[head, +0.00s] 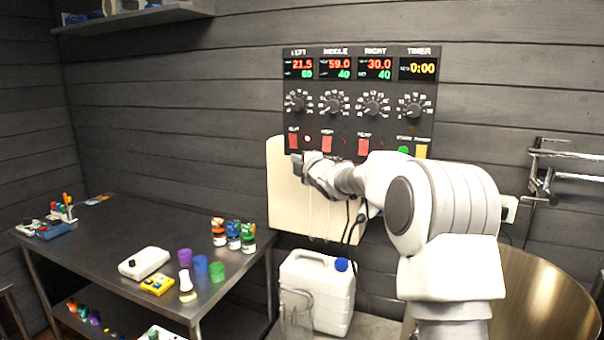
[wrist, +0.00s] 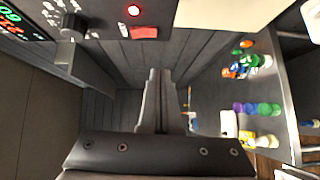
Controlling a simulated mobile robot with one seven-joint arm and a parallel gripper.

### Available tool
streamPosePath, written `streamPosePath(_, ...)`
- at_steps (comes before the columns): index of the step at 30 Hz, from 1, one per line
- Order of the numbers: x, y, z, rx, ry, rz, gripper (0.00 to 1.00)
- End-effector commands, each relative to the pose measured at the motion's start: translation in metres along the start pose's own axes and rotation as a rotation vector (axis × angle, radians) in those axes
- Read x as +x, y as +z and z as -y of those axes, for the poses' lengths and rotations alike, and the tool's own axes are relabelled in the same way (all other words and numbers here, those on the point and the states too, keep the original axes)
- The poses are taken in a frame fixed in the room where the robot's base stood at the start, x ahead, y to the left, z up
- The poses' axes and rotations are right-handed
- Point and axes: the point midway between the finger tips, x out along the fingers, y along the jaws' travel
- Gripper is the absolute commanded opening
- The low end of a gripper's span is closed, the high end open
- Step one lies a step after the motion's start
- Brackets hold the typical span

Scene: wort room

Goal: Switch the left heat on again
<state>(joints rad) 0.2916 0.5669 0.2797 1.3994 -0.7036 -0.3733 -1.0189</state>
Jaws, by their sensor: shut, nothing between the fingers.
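The dark control panel (head: 360,100) hangs on the wall, with displays for left, middle, right and timer. The left display (head: 302,68) reads 21.5 in red above a green figure that looks like 60. The red left heat switch (head: 294,141) sits at the panel's lower left; it also shows in the wrist view (wrist: 145,32).
The middle switch (head: 327,144) and right switch (head: 364,145) are close by, with dim lamps. A green button (head: 403,151) and yellow button (head: 421,152) are farther right. A cream board (head: 283,205) is below the panel. A steel table (head: 110,225) with jars stands left.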

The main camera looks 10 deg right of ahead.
Motion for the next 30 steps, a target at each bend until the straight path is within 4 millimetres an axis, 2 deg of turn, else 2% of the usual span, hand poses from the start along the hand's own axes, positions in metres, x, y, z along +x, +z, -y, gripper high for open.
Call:
streamPosePath(3, -0.018, 0.0, 0.004, -0.001, 0.0, 0.001, 0.0)
streamPosePath(9, -0.036, 0.001, 0.006, 0.0, 0.0, 0.001, 0.0)
streamPosePath(26, -0.045, -0.002, 0.003, 0.017, -0.012, 0.011, 0.0)
streamPosePath(30, -0.071, -0.009, -0.002, 0.105, -0.071, 0.073, 0.0)
